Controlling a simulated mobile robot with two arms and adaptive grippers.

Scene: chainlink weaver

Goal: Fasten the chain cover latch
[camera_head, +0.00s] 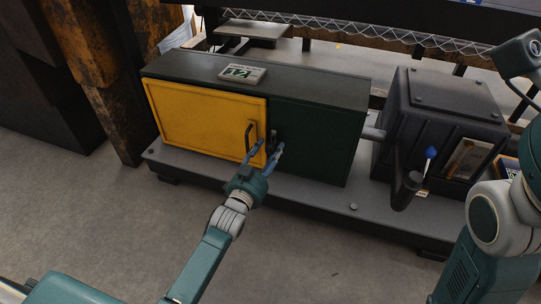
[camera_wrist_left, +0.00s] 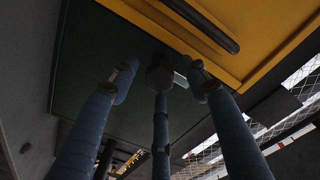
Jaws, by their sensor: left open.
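The yellow chain cover (camera_head: 200,118) lies flat against the left front of a dark green cabinet (camera_head: 318,140) and looks closed. Its black bar handle (camera_head: 250,136) is near its right edge; the handle also shows in the left wrist view (camera_wrist_left: 205,22). The latch (camera_head: 273,136) is just right of the cover's edge, partly hidden by my fingers. In the left wrist view the latch (camera_wrist_left: 160,76) shows as a dark knob with a pale tab. My left gripper (camera_head: 264,155) is open, its fingers spread around the latch; contact is unclear. My right gripper is out of view.
A label plate (camera_head: 242,74) lies on the cabinet top. A dark machine housing (camera_head: 440,115) with a blue-tipped lever (camera_head: 430,153) stands to the right, joined by a shaft. A rusty post (camera_head: 115,110) stands at left. The floor in front is clear.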

